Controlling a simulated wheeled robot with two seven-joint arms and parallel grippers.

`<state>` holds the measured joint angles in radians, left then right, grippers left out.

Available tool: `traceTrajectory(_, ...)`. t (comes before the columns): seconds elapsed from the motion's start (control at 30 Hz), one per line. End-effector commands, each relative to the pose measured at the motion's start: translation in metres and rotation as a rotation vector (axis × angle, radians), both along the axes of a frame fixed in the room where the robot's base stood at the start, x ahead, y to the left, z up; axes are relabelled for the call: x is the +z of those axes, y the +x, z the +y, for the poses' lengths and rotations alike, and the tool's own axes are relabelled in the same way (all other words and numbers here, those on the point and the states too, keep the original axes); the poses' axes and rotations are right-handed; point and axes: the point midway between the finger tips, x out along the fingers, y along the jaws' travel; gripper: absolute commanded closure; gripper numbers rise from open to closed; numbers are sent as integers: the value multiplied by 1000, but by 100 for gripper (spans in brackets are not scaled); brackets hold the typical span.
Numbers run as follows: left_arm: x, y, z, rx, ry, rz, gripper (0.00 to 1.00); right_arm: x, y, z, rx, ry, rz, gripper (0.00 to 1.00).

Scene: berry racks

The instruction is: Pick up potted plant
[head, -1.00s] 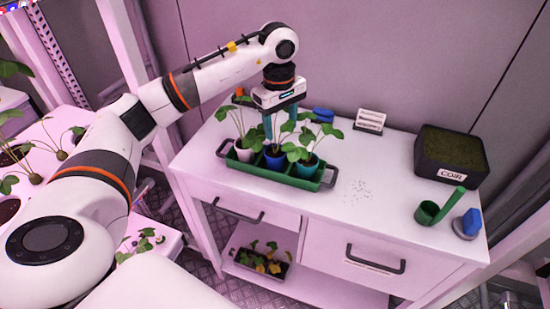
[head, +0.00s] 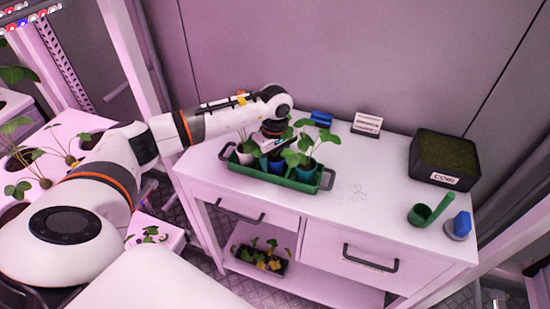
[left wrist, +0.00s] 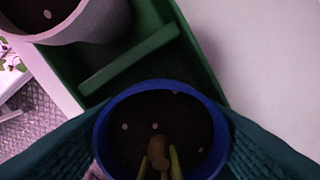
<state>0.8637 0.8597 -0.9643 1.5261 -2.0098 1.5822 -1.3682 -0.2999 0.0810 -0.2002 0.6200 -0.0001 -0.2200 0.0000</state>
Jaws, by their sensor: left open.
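A green tray (head: 255,176) on the white bench holds three potted plants in a row: a white pot (head: 245,157) at left, a blue pot (head: 277,167) in the middle and a teal pot (head: 306,170) at right. My left gripper (head: 272,146) is down over the blue pot, its fingertips mostly hidden by leaves. In the left wrist view the open fingers (left wrist: 160,140) lie on either side of the blue pot's rim (left wrist: 104,122), with dark soil and the plant's stems between them. The white pot (left wrist: 100,22) shows at upper left. My right gripper is not in view.
A black box labelled COIR (head: 443,160) stands at the back right of the bench (head: 375,180). A green scoop (head: 428,212) and a blue-topped item (head: 459,226) lie near the right edge. A white label stand (head: 367,123) and blue object (head: 321,119) stand behind the tray.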

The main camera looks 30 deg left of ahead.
Motion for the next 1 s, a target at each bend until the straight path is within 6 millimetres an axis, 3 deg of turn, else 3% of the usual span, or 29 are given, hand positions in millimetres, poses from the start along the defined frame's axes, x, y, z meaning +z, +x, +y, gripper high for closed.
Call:
traceTrajectory(0.23, -3, 0, 0, 0, -1, -2, 43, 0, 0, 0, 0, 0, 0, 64)
traceTrajectory(0.43, -3, 0, 0, 0, -1, -2, 73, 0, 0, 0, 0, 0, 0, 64)
traceTrajectory(0.67, -1, 1, 0, 0, -1, -3, 73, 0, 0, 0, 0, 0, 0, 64)
traceTrajectory(0.77, 6, 1, 0, -1, -2, -5, 73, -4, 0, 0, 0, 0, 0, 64)
traceTrajectory(1.0, 52, 2, 0, -1, -1, -9, 73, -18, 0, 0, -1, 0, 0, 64)
